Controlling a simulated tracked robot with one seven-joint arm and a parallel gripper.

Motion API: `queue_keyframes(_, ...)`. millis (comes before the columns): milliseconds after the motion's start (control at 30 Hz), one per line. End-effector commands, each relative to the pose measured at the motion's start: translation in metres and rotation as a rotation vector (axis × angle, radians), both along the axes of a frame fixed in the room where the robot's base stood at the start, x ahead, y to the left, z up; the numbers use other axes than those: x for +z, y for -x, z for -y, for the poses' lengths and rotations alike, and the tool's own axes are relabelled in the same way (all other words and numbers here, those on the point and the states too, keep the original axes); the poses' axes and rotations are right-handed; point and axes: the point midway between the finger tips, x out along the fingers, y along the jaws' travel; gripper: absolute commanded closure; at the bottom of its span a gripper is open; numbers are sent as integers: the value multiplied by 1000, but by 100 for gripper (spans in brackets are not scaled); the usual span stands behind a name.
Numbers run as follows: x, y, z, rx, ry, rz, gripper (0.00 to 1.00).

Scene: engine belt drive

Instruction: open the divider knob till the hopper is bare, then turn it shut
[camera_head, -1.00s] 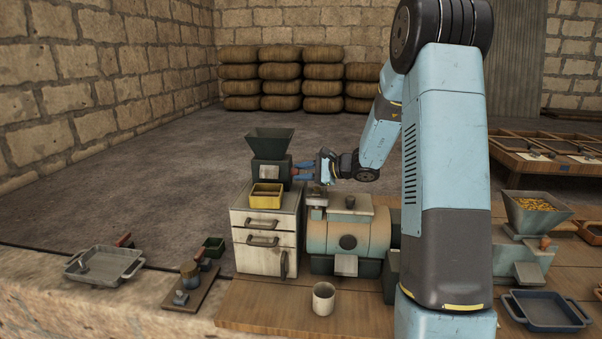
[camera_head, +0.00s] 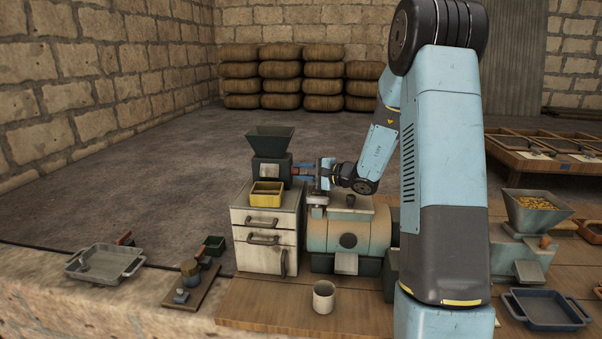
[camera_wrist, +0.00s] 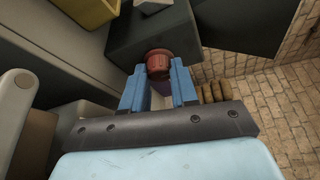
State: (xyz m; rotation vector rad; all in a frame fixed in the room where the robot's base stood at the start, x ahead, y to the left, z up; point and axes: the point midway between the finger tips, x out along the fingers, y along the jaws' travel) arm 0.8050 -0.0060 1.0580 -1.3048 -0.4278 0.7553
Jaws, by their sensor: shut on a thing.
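A dark green hopper (camera_head: 270,135) stands on a dark block-like divider body (camera_head: 272,168) on top of a white cabinet. No grain shows above its rim; its floor is hidden from this angle. A reddish-brown knob (camera_wrist: 159,62) sticks out of the body's right side. My gripper (camera_head: 302,171) reaches it from the right. In the wrist view my gripper (camera_wrist: 158,82) has its blue fingers shut on the knob, one on each side. A yellow tray (camera_head: 267,188) sits in front of the body, below its pale spout plate; its contents are unclear.
The white cabinet (camera_head: 265,242) stands beside a teal drum machine (camera_head: 350,232). A pale cup (camera_head: 324,297) stands in front. A second hopper (camera_head: 536,213) with yellow grain and a blue tray (camera_head: 548,311) are at right. A grey tray (camera_head: 104,263) lies at left.

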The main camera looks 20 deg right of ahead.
Motion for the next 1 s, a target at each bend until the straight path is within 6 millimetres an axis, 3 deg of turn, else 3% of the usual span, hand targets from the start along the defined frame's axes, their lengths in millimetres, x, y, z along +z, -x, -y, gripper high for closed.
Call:
queue_keyframes(267, -1, 0, 2, -4, 2, -3, 100)
queue_keyframes(300, -1, 0, 2, -4, 2, -3, 68)
queue_keyframes(533, -1, 0, 1, -2, 1, -2, 46)
queue_keyframes(833, 0, 2, 2, -1, 0, -1, 46)
queue_keyframes(1000, 2, 14, 16, -2, 2, -2, 46)
